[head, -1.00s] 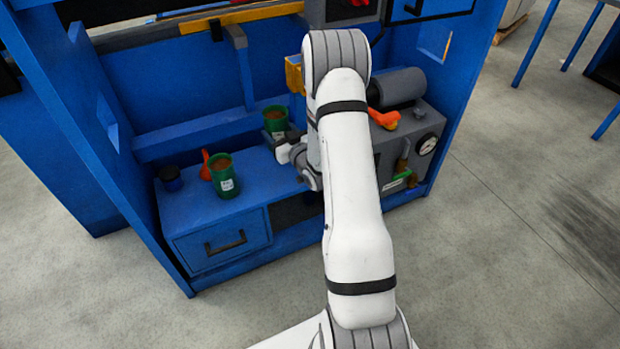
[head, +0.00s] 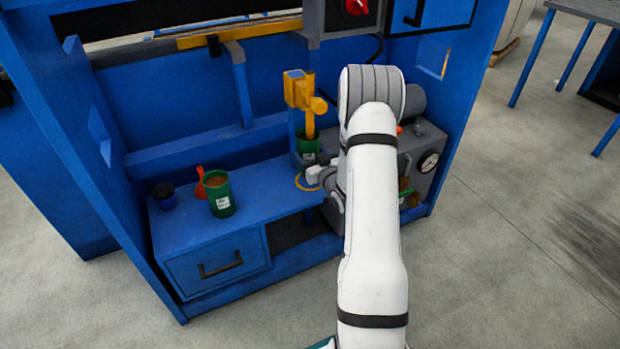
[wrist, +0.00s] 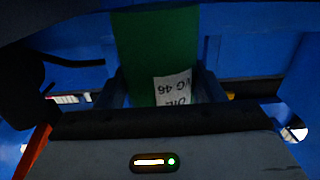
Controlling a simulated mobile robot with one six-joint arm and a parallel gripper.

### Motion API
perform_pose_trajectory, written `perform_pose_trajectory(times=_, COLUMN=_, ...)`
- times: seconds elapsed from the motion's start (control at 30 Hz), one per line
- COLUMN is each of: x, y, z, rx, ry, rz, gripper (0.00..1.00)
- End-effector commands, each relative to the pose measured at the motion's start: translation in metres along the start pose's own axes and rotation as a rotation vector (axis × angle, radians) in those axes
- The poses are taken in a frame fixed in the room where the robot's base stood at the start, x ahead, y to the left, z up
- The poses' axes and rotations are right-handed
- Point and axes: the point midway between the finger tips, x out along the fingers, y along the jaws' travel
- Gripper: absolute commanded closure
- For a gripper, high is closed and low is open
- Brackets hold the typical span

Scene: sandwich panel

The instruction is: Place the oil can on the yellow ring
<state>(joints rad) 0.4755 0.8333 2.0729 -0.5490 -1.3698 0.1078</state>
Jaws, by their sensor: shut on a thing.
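The oil can (head: 308,143) is a green cylinder with a white label, open at the top with brown inside. My gripper (head: 312,168) is shut on it; in the wrist view the can (wrist: 158,50) sits between the fingers, its label upside down to that camera. In the head view the can looks upright. The yellow ring (head: 301,186) lies flat on the blue bench, below the can in the picture. My gripper and wrist hide its right part. The height of the can above the bench is hard to tell.
A second green can (head: 220,196) stands left on the bench (head: 260,200), with an orange-red funnel-like thing (head: 201,180) and a dark jar (head: 165,195). A yellow pump-like fixture (head: 300,92) is behind the held can. A grey machine with a gauge (head: 428,162) stands right.

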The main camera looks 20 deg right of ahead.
Motion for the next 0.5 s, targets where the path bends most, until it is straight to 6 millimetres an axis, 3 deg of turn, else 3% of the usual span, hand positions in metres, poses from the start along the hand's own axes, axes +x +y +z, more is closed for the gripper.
perform_pose_trajectory(times=0.1, x=-0.001, y=0.002, z=-0.025, rx=-0.001, ry=0.003, rz=0.009, gripper=0.74)
perform_pose_trajectory(times=0.3, x=-0.004, y=0.004, z=-0.048, rx=0.000, ry=0.002, rz=0.026, gripper=0.74)
perform_pose_trajectory(times=0.5, x=-0.004, y=0.004, z=-0.031, rx=0.002, ry=-0.001, rz=0.030, gripper=0.74)
